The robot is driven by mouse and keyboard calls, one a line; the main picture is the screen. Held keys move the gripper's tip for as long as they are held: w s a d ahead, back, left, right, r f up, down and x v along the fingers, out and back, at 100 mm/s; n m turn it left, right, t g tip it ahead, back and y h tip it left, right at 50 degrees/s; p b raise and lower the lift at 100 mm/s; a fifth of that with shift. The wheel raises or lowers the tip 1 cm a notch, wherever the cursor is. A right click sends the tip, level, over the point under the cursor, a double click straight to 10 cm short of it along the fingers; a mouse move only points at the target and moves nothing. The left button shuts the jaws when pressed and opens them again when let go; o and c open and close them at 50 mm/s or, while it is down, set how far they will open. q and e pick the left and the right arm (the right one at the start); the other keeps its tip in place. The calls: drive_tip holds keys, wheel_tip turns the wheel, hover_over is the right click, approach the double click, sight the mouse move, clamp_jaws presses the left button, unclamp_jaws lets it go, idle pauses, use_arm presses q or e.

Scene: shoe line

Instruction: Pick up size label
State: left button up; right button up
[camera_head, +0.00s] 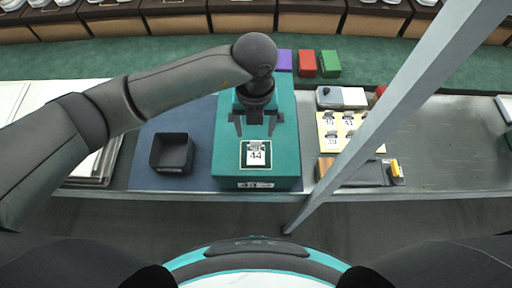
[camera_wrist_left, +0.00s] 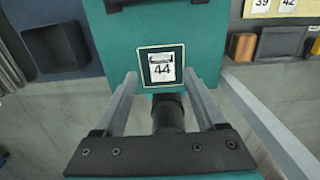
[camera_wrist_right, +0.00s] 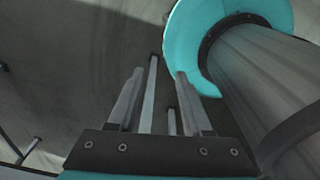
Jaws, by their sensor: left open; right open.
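A white size label reading 44 (camera_head: 256,154) lies inside a pale outlined square on the teal shoebox (camera_head: 228,160). The label also shows in the left wrist view (camera_wrist_left: 161,71), with a dark clip-like part at its top. My left gripper (camera_head: 255,128) is open and empty above the box, just behind the label in the head view. In the left wrist view its fingertips (camera_wrist_left: 160,78) appear on either side of the label, apart from it. My right gripper (camera_wrist_right: 157,75) is open and empty, away from the table objects. More size labels sit on a yellow card (camera_head: 352,145).
A black open bin (camera_head: 172,153) stands on the blue mat (camera_head: 147,180) left of the box. A slanted grey bar (camera_head: 400,85) crosses the right side. Purple (camera_head: 285,60), red (camera_head: 306,64) and green (camera_head: 330,64) blocks stand behind. The far right tabletop is mostly clear.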

sight(256, 141)
use_arm(q)
drive_tip(key=shift+w+d+f, duration=0.1)
drive_tip(key=shift+f, duration=1.5)
drive_tip(key=shift+w+f, duration=0.1)
drive_tip(key=shift+f, duration=1.5)
clamp_jaws()
